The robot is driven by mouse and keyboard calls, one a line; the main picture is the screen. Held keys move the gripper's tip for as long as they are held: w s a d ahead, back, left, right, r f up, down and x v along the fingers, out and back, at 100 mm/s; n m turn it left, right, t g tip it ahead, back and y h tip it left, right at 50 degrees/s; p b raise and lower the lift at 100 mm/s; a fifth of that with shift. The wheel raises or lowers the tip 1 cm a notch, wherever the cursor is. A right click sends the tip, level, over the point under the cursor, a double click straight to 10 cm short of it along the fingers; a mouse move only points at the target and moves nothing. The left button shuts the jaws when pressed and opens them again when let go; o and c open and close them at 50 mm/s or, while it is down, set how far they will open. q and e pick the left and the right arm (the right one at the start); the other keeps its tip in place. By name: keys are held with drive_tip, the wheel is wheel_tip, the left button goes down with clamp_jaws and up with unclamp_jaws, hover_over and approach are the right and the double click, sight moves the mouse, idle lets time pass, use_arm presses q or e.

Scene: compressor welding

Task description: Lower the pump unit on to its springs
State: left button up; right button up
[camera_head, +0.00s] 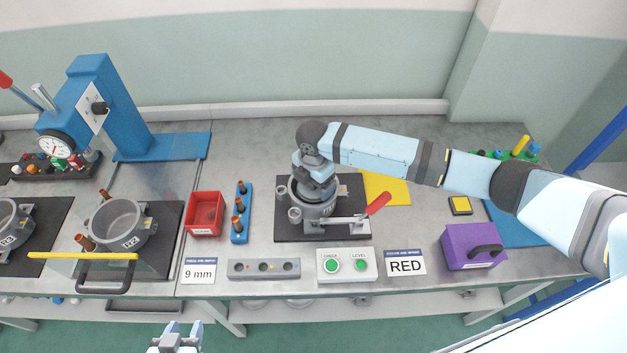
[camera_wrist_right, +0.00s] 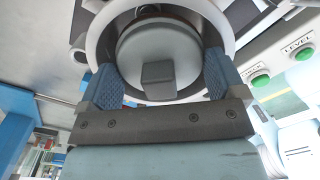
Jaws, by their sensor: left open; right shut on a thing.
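My right gripper (camera_head: 318,178) points down over a grey compressor shell (camera_head: 318,211) on the dark mat at the middle of the bench. In the right wrist view its two blue fingers (camera_wrist_right: 160,82) are shut on the pump unit (camera_wrist_right: 150,45), a round grey body with a dark square block on it. The pump unit lies within the ring of the shell rim (camera_wrist_right: 225,18). Its height over the springs cannot be told, as the springs are hidden. My left gripper (camera_head: 174,337) is open and empty at the bottom edge of the head view, in front of the bench.
A red-handled toggle clamp (camera_head: 378,204) sits at the shell's right. A red bin (camera_head: 204,214) and blue peg rack (camera_head: 240,214) stand left of it, a button box (camera_head: 346,265) in front, a purple box (camera_head: 472,247) right. Another shell (camera_head: 119,222) stands further left.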

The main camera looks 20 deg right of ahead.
drive_tip(key=shift+f, duration=0.2)
drive_tip(key=o, duration=0.9)
drive_tip(key=shift+r, duration=0.1)
drive_tip(key=shift+r, duration=0.3)
drive_tip(key=shift+r+b, duration=0.95)
drive_tip(key=shift+r, duration=5.6)
